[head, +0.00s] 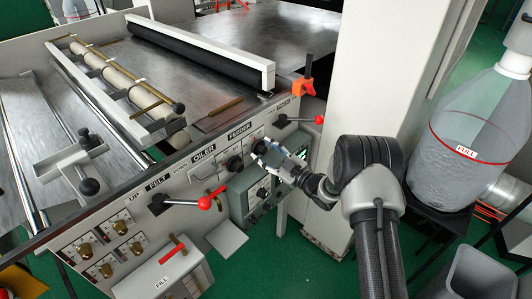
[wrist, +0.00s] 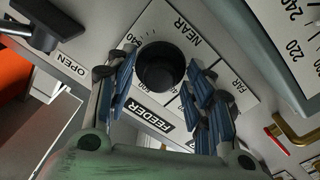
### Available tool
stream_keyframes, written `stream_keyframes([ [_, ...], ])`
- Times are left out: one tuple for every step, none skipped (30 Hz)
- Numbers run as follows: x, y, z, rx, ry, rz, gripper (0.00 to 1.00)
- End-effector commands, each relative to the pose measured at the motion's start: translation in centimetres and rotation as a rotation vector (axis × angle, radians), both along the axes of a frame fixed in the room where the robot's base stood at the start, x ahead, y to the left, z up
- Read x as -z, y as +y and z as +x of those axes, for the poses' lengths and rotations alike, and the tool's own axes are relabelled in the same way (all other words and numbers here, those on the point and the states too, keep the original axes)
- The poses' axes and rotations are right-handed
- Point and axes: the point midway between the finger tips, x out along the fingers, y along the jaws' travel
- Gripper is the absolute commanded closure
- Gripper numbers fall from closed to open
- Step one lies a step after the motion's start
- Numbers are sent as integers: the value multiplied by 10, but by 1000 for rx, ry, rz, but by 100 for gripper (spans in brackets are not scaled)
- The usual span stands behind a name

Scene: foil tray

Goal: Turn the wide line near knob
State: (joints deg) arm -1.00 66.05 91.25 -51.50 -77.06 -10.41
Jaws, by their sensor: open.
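No pointer line shows on the knob's dark face. My gripper (wrist: 163,80) is open, with one blue-padded finger on each side of the knob in the picture. I cannot tell whether a finger touches it. In the head view my gripper (head: 265,152) is at the right end of the front panel, below the FEEDER label (head: 240,131). It hides part of the knobs there.
A black knob (head: 235,163) sits just left of my gripper. A grey-green control box (head: 240,207) stands close below it. A red-ball lever (head: 205,202) sticks out to the left, another red-tipped lever (head: 319,119) to the upper right. A large bottle (head: 465,170) stands at the right.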

Motion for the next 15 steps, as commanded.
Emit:
stream_keyframes([
  [0, 0, 0, 0, 0, 0, 52],
  [0, 0, 0, 0, 0, 0, 52],
  [0, 0, 0, 0, 0, 0, 52],
  [0, -1, 0, 0, 0, 0, 52],
  [0, -2, -1, 0, 1, 0, 52],
  [0, -4, -2, 1, 0, 0, 52],
  [0, -6, -4, 1, 0, 0, 52],
  [0, -9, -6, 1, 0, 0, 52],
  [1, -14, -9, 3, 1, -1, 52],
  [1, -18, -12, 3, 2, -1, 52],
  [1, -22, -16, 4, 2, 0, 52],
  [1, -29, -22, 4, 3, 1, 52],
  [2, -35, -26, 5, 4, -1, 52],
  [2, -40, -30, 5, 2, -1, 52],
  [2, -47, -36, 5, 2, 1, 52],
])
